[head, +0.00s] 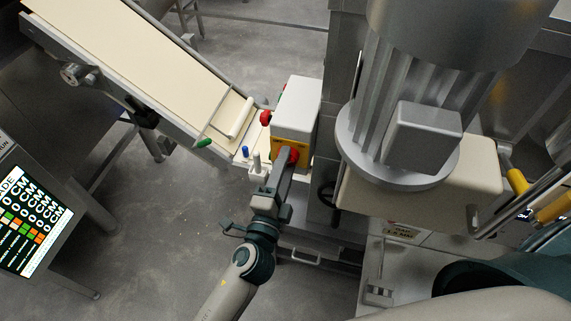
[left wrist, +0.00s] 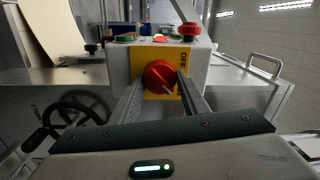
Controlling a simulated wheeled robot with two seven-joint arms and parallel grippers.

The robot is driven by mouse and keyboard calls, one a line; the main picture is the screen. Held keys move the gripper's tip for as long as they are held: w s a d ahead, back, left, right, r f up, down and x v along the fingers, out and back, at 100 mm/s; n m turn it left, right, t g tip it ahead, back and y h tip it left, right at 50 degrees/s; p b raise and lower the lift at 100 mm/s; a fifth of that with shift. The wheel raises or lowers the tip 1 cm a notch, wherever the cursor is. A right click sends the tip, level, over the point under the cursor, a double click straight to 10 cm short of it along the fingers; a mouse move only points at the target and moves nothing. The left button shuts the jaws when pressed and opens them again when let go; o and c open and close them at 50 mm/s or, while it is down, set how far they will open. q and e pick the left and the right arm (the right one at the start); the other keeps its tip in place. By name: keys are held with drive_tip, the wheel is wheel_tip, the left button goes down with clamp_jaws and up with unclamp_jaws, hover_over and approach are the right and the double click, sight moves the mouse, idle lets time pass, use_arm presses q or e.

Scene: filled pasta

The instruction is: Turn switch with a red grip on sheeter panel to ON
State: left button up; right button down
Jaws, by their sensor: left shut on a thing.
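The sheeter panel is a light grey box (head: 297,107) with a yellow plate (left wrist: 169,55) on its front face. The switch's round red grip (left wrist: 159,76) sits on that plate and shows partly behind the gripper in the head view (head: 293,155). A pale mark on the grip points to the lower right. The word OFF is printed sideways at the plate's upper right; I see no ON label. My left gripper (head: 284,163) is shut on the red grip, with one finger on each side of it in the left wrist view (left wrist: 160,88). My right gripper is out of view.
A conveyor (head: 150,60) lies at the left. A large grey motor (head: 400,130) stands close at the right. A black handwheel (left wrist: 68,122) is at left in the wrist view.

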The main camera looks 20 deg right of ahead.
use_arm(q)
drive_tip(key=o, duration=1.1)
drive_tip(key=shift+c, duration=0.2)
drive_tip(key=shift+s+a, duration=0.1)
drive_tip(key=shift+s, duration=0.05)
drive_tip(key=b+v, duration=0.6)
drive_tip(key=v, duration=1.1)
drive_tip(key=shift+b, duration=0.3)
